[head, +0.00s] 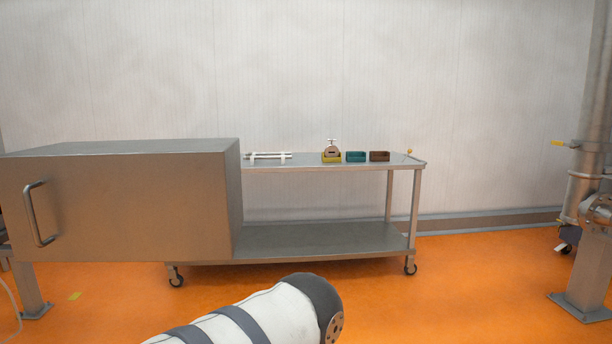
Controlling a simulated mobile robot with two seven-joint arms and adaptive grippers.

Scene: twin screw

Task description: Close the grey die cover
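A large grey metal box-shaped cover (130,205) fills the left of the head view and looks like the grey die cover. A bar handle (40,213) is fixed upright on its front face, near the left end. Its right end stands in front of part of a steel trolley. I cannot tell from this view whether the cover is open or closed. One of my white arm links with dark bands shows at the bottom middle, apart from the cover. Neither of my grippers is in view.
The steel trolley (330,240) stands on wheels against the wall. Its top holds white rods (268,155), a yellow bin (332,158) with a round part, a teal bin (356,157) and a brown bin (379,156). Steel pipework (590,190) stands at right. Orange floor between is clear.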

